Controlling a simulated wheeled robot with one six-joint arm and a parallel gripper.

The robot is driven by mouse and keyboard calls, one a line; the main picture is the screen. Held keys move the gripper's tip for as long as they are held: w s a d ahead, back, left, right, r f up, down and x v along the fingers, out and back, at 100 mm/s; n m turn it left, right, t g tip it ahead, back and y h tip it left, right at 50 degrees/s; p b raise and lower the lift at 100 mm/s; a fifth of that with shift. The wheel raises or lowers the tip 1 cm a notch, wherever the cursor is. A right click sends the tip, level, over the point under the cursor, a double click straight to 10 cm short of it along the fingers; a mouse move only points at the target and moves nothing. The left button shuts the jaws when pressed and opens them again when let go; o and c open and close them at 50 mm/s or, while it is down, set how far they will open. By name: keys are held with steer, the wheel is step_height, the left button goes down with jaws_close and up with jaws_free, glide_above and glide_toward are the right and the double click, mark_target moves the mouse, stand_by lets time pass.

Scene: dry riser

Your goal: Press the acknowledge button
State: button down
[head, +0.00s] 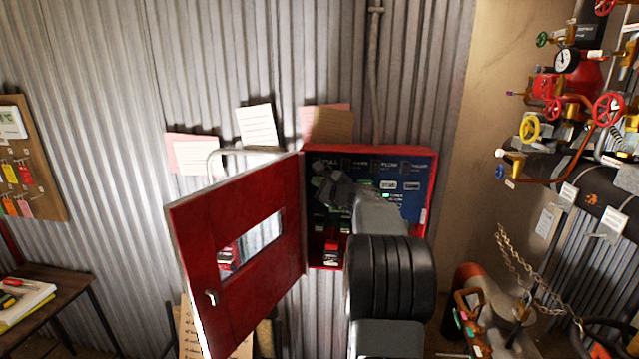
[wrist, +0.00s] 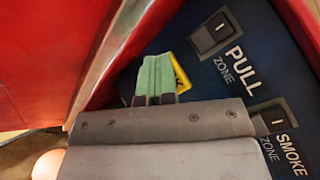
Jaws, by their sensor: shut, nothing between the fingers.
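The red cabinet (head: 429,170) is open and holds a blue panel (head: 423,164) with a row of labelled switches along its top and small white labelled keys (head: 389,185) below. I cannot tell which control is the acknowledge button; my arm hides part of the panel. My gripper (head: 322,170) is at the panel's upper left, close to the door's hinge side. In the wrist view, my shut, empty gripper (wrist: 157,76) has greenish fingertips in front of a yellow-and-black label (wrist: 182,75), left of the PULL zone switch (wrist: 213,36). I cannot tell whether it touches the panel.
The red cabinet door (head: 199,237) stands swung open to the left, close beside my gripper. Papers (head: 255,125) hang on the corrugated wall above. Pipes with valve wheels (head: 608,109) and a chain (head: 515,262) are at right. A wooden table (head: 70,284) stands at left.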

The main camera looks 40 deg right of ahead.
stand_by(0.4)
steer(key=shift+s+a+b, duration=0.65)
steer(key=shift+b, duration=0.15)
steer(key=shift+s+a+b, duration=1.6)
steer(key=shift+s+a, duration=0.1)
steer(key=shift+s, duration=0.1)
